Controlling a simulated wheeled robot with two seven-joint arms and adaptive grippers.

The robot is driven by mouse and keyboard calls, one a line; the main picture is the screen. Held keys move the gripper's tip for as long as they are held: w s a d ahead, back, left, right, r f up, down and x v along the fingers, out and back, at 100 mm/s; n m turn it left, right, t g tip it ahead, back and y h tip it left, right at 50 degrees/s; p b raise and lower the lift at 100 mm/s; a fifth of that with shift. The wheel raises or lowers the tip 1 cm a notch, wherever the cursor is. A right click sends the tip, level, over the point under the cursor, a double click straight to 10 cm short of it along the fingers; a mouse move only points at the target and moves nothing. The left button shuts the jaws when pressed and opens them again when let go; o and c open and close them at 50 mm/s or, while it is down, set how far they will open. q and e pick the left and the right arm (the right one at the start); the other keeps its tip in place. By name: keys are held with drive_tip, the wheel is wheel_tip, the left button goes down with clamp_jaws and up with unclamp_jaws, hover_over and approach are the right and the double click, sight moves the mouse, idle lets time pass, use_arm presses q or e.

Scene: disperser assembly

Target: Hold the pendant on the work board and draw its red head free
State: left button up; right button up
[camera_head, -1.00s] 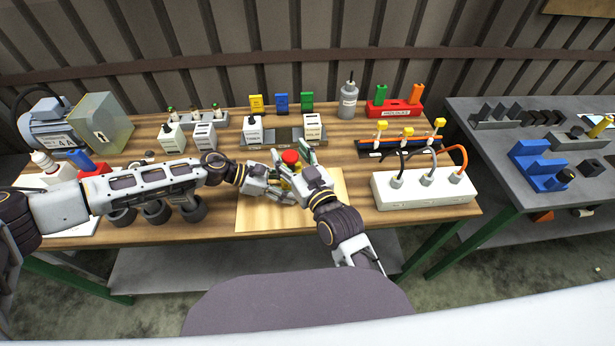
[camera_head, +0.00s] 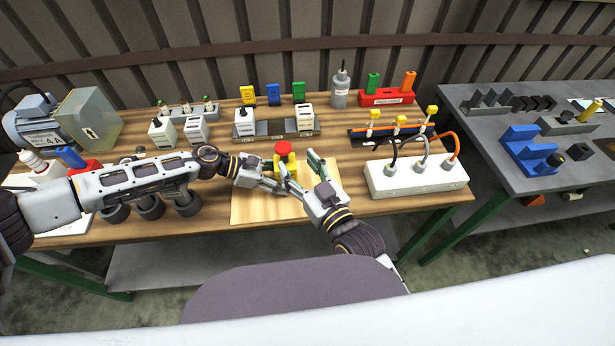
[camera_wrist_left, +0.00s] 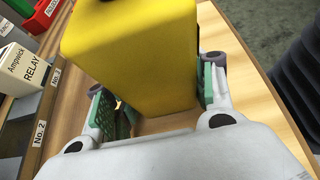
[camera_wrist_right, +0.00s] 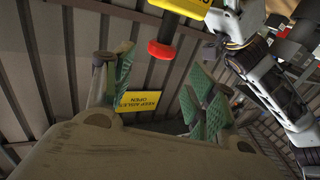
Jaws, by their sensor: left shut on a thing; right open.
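The pendant is a yellow body (camera_head: 283,164) with a red head (camera_head: 283,147) on top, above the pale work board (camera_head: 262,208). My left gripper (camera_head: 279,181) is shut on the yellow body, whose large yellow face (camera_wrist_left: 140,55) fills much of the left wrist view between the two fingers. My right gripper (camera_head: 318,172) is open and empty, just right of the pendant. In the right wrist view the red head (camera_wrist_right: 161,50) shows beyond and between the open fingers (camera_wrist_right: 157,88), apart from them.
A white socket box (camera_head: 415,180) with cables stands right of the board. White relay blocks (camera_head: 245,122) stand on a rail behind. Dark round parts (camera_head: 148,207) lie under my left arm. A yellow sign (camera_wrist_right: 142,102) shows in the right wrist view.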

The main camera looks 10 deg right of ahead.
use_arm(q)
drive_tip(key=shift+s+f, duration=0.1)
drive_tip(key=shift+f, duration=0.05)
use_arm(e)
drive_tip(key=shift+v, duration=1.7)
use_arm(q)
drive_tip(key=o, duration=1.5)
drive_tip(key=shift+c, duration=0.2)
drive_tip(key=shift+r, duration=0.2)
drive_tip(key=shift+v, duration=5.95)
drive_tip(key=shift+f, duration=0.1)
